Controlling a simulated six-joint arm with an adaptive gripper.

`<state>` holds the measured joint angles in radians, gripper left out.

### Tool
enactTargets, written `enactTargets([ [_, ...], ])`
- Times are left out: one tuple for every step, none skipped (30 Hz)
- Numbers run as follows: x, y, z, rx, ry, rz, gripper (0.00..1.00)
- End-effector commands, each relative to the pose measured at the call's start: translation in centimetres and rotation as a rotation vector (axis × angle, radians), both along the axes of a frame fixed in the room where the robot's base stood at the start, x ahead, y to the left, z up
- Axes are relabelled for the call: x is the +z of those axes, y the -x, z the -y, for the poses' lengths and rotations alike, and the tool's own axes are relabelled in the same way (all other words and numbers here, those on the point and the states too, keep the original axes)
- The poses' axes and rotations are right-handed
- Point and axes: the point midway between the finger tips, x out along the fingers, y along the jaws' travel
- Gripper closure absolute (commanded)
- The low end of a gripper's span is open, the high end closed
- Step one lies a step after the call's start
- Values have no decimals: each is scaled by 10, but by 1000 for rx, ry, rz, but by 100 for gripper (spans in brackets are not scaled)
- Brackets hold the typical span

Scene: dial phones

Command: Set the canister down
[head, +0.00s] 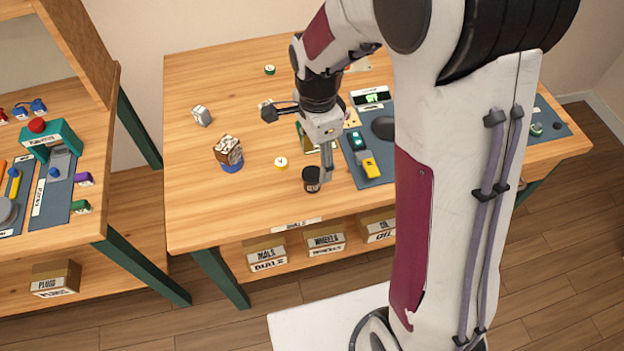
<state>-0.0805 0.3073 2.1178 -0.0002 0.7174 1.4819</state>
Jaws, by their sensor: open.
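A small black canister (311,181) stands upright on the wooden table (215,110), near its front edge. My gripper (325,172) points down right at the canister, with one finger beside its right side. The jaws are open. The arm hides part of the gripper, and I cannot tell whether a finger still touches the canister.
A brown-and-white block on a blue base (229,153) and a grey block (202,115) stand further left. The table's left middle is mostly clear.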

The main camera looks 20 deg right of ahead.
Motion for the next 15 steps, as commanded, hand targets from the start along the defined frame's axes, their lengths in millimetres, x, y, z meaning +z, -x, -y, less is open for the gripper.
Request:
enactTargets([
  [0, 0, 0, 1, 0, 0, 46],
  [0, 0, 0, 1, 0, 0, 46],
  [0, 0, 0, 1, 0, 0, 46],
  [0, 0, 0, 2, 0, 0, 46],
  [0, 0, 0, 2, 0, 0, 46],
  [0, 0, 0, 2, 0, -1, 46],
  [-1, 0, 0, 2, 0, -1, 46],
  [-2, 0, 0, 2, 0, -2, 46],
  [-4, 1, 0, 3, 0, -2, 46],
  [-5, 1, 0, 3, 1, -3, 46],
  [-7, 1, 0, 3, 1, -4, 46],
  [-10, 1, 0, 3, 1, -3, 46],
  [-13, 0, 0, 3, 1, -3, 46],
  [-15, 0, 0, 3, 1, -3, 46],
  [-18, 0, 0, 3, 1, -4, 46],
])
